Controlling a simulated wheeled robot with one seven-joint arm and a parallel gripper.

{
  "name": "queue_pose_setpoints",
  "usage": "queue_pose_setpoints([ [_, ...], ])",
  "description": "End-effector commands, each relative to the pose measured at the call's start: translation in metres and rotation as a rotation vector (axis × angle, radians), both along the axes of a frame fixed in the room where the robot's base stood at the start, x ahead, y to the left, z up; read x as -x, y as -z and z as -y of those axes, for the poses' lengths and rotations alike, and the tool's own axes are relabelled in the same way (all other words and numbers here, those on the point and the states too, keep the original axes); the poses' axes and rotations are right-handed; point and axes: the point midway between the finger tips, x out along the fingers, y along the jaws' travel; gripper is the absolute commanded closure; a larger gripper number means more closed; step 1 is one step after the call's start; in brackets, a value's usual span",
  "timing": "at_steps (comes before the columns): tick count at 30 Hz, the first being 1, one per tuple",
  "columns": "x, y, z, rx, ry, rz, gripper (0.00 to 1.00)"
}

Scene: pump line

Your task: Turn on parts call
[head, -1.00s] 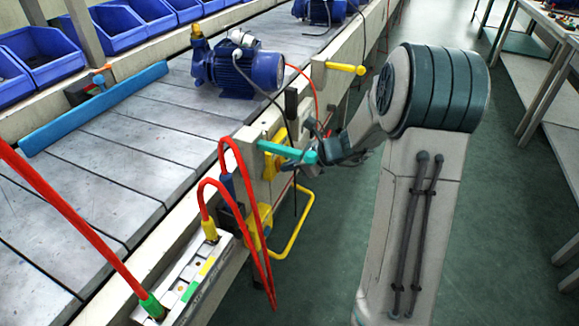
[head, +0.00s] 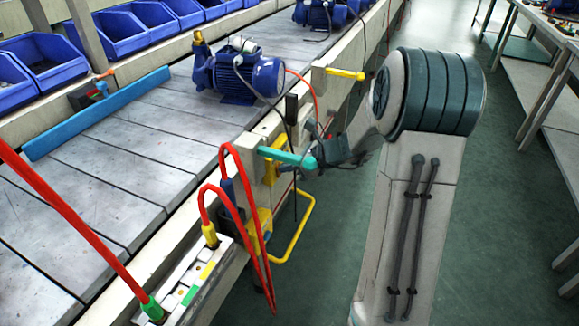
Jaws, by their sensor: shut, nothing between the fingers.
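A control box (head: 249,141) on the near rail of the conveyor bears a green handle (head: 285,156) that sticks out to the right. Another box farther along bears a yellow handle (head: 345,73). No label shows which control is the parts call. My gripper (head: 306,160) is by the tip of the green handle, shut and empty. Its fingers are small and partly hidden behind the handle, so I cannot tell whether they touch it. A yellow part (head: 270,172) shows just below the green handle.
A blue pump (head: 240,75) stands on the conveyor, with a dark cable hanging near my gripper. Red hoses (head: 75,235) and a yellow loop (head: 295,235) are at the near side. Blue bins (head: 45,65) line the far side.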

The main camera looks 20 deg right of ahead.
Motion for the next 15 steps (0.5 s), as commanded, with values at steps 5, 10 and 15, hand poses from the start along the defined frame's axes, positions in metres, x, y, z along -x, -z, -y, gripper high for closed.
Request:
queue_pose_setpoints([
  [5,0.001,0.000,0.002,0.001,0.000,-0.001,1.00],
  [10,0.010,-0.008,0.016,0.001,-0.004,-0.001,1.00],
  [15,0.027,-0.027,0.038,0.001,-0.013,0.003,1.00],
])
